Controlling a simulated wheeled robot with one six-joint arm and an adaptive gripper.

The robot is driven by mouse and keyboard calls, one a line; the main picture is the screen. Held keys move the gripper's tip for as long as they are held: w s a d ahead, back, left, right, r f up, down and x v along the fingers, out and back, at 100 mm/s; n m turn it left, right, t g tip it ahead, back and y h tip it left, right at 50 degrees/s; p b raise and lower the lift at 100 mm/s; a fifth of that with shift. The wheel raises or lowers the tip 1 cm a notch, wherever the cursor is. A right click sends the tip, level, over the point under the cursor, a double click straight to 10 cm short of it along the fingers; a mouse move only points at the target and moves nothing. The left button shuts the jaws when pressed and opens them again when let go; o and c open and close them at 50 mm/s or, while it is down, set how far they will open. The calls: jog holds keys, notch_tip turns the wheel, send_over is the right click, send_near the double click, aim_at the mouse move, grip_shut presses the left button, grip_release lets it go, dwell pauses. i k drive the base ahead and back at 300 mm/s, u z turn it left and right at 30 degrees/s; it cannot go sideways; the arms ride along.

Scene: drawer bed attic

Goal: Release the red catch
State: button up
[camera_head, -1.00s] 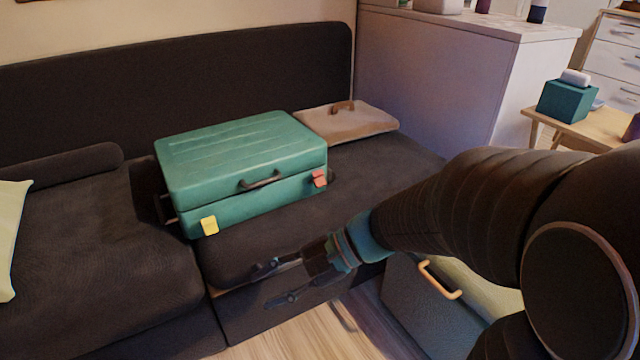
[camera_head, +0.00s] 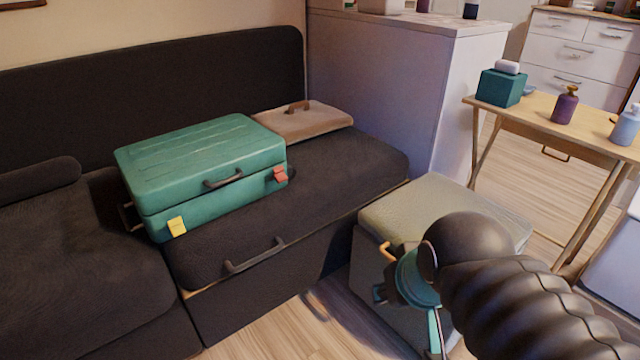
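The red catch (camera_head: 280,174) is at the right end of the front of a closed teal suitcase (camera_head: 205,170). A yellow catch (camera_head: 176,226) is at the left end of that front, and a dark handle (camera_head: 223,178) lies between them. The suitcase lies flat on the dark sofa seat. My gripper (camera_head: 432,325) is at the lower right, in front of the grey box and well apart from the suitcase. It is turned downward and partly hidden behind its own body. I cannot tell whether its fingers are open or shut.
The dark seat front (camera_head: 255,290) has a handle. A grey box with a cushioned top (camera_head: 420,205) stands right of it. A wooden table (camera_head: 540,125) with bottles stands right. Wooden floor (camera_head: 300,330) is clear in front.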

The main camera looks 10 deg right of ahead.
aim_at(279, 174)
jog(key=z, duration=0.8)
jog(key=k, duration=1.05)
jog(key=z, duration=1.05)
jog(key=i, duration=0.85)
jog(key=u, duration=0.55)
jog(key=i, duration=0.8)
jog(key=u, duration=1.2)
jog(key=i, duration=0.3)
jog(key=u, duration=0.25)
